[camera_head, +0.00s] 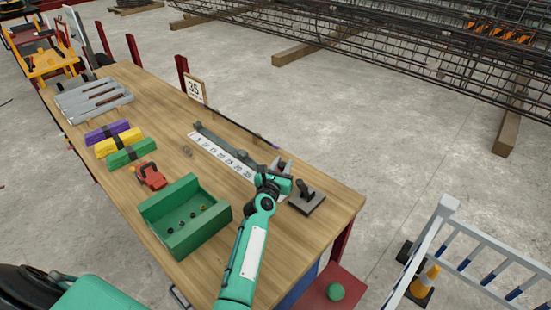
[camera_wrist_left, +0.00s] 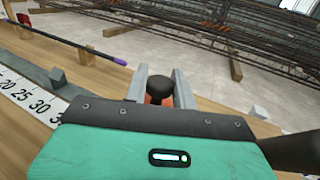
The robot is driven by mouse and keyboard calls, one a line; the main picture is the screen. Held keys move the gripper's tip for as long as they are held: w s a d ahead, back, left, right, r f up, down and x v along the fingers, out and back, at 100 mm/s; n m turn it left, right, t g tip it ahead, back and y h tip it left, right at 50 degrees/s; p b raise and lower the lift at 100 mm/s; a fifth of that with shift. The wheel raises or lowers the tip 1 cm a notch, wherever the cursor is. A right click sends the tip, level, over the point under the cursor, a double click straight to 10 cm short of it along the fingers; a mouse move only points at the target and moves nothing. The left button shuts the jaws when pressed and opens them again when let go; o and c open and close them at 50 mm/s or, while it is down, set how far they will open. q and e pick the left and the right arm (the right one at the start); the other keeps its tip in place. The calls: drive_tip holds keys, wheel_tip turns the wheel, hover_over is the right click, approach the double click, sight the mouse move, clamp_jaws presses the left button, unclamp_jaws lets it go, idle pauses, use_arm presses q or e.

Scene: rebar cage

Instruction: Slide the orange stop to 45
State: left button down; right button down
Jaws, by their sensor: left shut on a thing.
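My left gripper (camera_head: 281,168) is at the right end of the white number scale (camera_head: 222,156). In the left wrist view its two grey fingers (camera_wrist_left: 159,88) stand on either side of a black knob. Orange of the stop (camera_wrist_left: 148,99) shows just below the knob, so the gripper is shut on the stop. The scale also shows in the left wrist view (camera_wrist_left: 25,98), with numbers up to 30 readable. The head view shows numbers up to about 35; the gripper hides the rest, and I cannot read the stop's position. My right gripper is not in view.
A black device on a plate (camera_head: 307,198) stands close right of the gripper. A sign reading 35 (camera_head: 195,89) stands at the bench's far edge, with a thin dark rod (camera_head: 240,126) near it. A green open box (camera_head: 183,220) and red tool (camera_head: 150,176) lie left.

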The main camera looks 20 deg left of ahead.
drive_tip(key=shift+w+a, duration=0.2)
use_arm(q)
drive_tip(key=c, duration=1.3)
unclamp_jaws()
drive_tip(key=shift+o, duration=0.5)
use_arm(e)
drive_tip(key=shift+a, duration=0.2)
use_arm(q)
drive_tip(key=s, duration=0.4)
drive_tip(key=s+p, duration=0.1)
drive_tip(key=s, duration=0.3)
drive_tip(key=s+p, duration=0.1)
drive_tip(key=s, duration=0.3)
drive_tip(key=shift+s+d, duration=0.3)
drive_tip(key=shift+s, duration=0.55)
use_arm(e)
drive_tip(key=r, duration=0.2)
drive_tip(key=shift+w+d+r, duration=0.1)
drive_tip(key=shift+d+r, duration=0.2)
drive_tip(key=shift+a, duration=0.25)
